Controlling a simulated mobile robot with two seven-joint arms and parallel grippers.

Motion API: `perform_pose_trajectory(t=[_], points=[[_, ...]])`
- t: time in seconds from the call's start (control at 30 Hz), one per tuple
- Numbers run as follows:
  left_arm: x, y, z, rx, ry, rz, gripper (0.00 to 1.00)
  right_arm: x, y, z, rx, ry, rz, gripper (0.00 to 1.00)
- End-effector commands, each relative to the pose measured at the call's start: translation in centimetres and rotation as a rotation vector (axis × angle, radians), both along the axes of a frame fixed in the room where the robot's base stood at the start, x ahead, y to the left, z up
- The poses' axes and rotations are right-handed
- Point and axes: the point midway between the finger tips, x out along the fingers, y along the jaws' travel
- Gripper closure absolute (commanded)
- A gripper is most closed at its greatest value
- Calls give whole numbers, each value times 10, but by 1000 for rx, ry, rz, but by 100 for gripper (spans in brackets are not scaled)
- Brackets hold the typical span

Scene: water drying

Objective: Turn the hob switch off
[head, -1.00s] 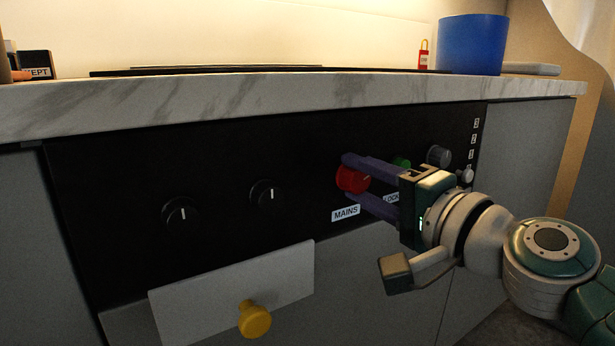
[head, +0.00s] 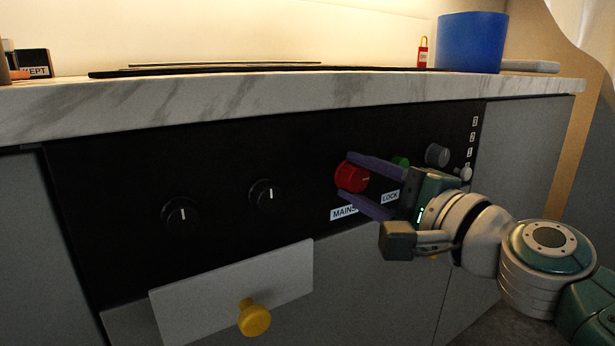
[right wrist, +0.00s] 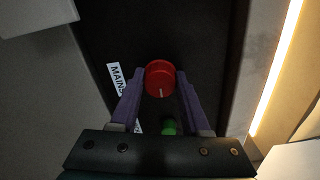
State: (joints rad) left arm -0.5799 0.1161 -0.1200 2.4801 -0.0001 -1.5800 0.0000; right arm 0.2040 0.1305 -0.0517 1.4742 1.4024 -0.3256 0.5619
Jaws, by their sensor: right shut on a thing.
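The hob switch is a red round knob (head: 352,179) on the black front panel, above a white label reading MAINS (head: 343,213). My right gripper (head: 347,175) reaches in from the right, its purple fingers one above and one below the knob, shut on it. In the right wrist view the red knob (right wrist: 160,76) sits between the two fingertips, with a pale mark on its rim facing my gripper's palm. My left gripper is not in view.
Beside the red knob are a green knob (head: 400,162), a LOCK label (head: 390,197) and a grey knob (head: 437,154). Two black knobs (head: 181,215) are further left. A white drawer front (head: 200,295) with a yellow handle (head: 254,318) juts out below. A blue pot (head: 469,43) stands on the counter.

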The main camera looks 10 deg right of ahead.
Motion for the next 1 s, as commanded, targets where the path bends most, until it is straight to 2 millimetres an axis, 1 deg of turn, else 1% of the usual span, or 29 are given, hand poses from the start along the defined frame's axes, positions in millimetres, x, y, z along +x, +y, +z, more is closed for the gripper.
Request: perform_pose_trajectory(t=[0.2, 0.23, 0.4, 0.5, 0.7, 0.8, 0.87, 1.0], points=[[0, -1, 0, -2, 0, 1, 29, 0, 0, 1, 4, 0, 0, 100], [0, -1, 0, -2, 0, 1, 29, 0, 0, 1, 4, 0, 0, 53], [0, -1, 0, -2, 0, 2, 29, 0, 0, 0, 3, 0, 0, 34], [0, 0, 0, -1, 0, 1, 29, 0, 0, 0, 2, 0, 0, 24], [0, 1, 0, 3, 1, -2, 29, 0, 0, 0, 1, -1, 0, 24], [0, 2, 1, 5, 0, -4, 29, -3, -1, 0, 1, 1, -1, 24], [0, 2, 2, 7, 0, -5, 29, -9, -4, 0, 1, 1, -1, 24], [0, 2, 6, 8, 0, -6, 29, -31, -12, 0, -1, 2, -1, 24]])
